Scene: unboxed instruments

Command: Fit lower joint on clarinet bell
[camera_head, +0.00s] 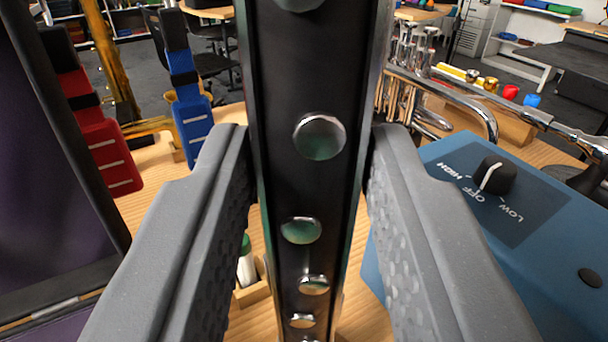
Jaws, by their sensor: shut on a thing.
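The lower joint (285,180) is a long black piece with several round silver keys. It stands close to upright in the middle of the camera view and runs out of the top and bottom edges. My gripper (310,150) is shut on it, with one grey ridged finger on each side. The lower end of the joint is out of the picture. I do not see the clarinet bell in this view.
A blue box with a HIGH/OFF/LOW knob (492,176) stands close on the right. A purple-lined case (45,180) is at the left. Red (104,150) and blue (190,100) holders stand behind. Silver instrument tubing (470,95) lies at the back right.

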